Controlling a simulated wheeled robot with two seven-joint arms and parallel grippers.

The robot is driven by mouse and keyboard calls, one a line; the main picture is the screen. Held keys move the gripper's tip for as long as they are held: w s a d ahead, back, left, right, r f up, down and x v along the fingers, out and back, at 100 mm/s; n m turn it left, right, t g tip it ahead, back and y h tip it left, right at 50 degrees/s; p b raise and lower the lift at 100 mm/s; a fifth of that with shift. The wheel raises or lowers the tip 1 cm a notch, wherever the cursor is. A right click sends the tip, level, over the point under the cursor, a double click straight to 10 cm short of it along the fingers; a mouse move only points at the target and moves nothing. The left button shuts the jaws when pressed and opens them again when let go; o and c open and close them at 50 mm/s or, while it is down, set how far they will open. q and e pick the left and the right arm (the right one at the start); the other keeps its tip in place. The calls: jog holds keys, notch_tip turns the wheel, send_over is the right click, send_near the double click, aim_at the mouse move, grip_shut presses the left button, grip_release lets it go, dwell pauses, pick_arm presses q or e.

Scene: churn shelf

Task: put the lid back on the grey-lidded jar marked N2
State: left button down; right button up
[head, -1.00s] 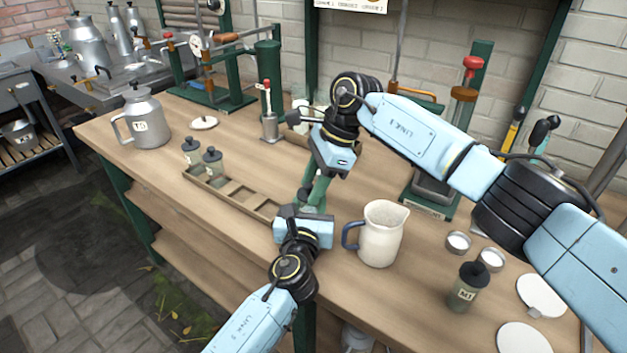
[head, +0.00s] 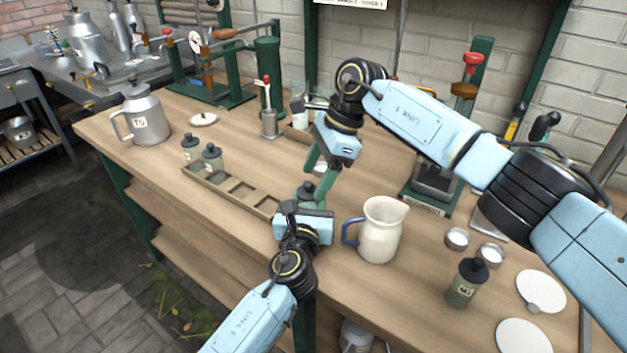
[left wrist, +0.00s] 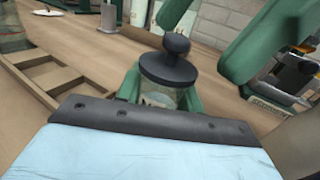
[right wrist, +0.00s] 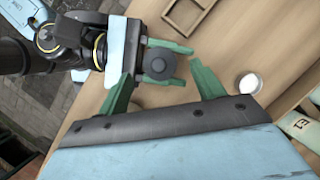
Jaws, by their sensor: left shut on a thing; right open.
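A small glass jar (left wrist: 160,97) with a dark grey knobbed lid (left wrist: 168,67) stands upright between the fingers of my left gripper (head: 307,205), which is shut on it. The lid sits on the jar's mouth and looks level; I cannot tell how tightly it is seated. It shows from above in the right wrist view (right wrist: 158,64). The jar's label is hidden, so I cannot read its mark. My right gripper (head: 318,180) is open, its green fingers apart, just above and beside the lid; it appears clear of the lid.
A cream jug (head: 381,232) stands close right of my left gripper. Another dark-lidded jar (head: 466,284), small round tins (head: 457,238) and white discs (head: 540,291) are further right.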

jog(key=v, duration=0.9)
jog(key=shift+d+r, duration=0.15)
jog(key=shift+r, duration=0.2)
pick_arm(q)
jog(key=c, duration=0.8)
grip_release()
jog(key=shift+c, duration=0.2)
jog(key=s+p, duration=0.1)
jog(key=s, duration=0.3)
jog(key=s+a, duration=0.1)
jog(key=s, duration=0.4)
jog(key=s+a+p, duration=0.1)
jog(key=s, duration=0.3)
jog(key=shift+s+p, duration=0.15)
jog(key=shift+p, duration=0.2)
pick_arm(e)
notch_tip(320, 180, up, 3)
jog(key=shift+f, duration=0.2)
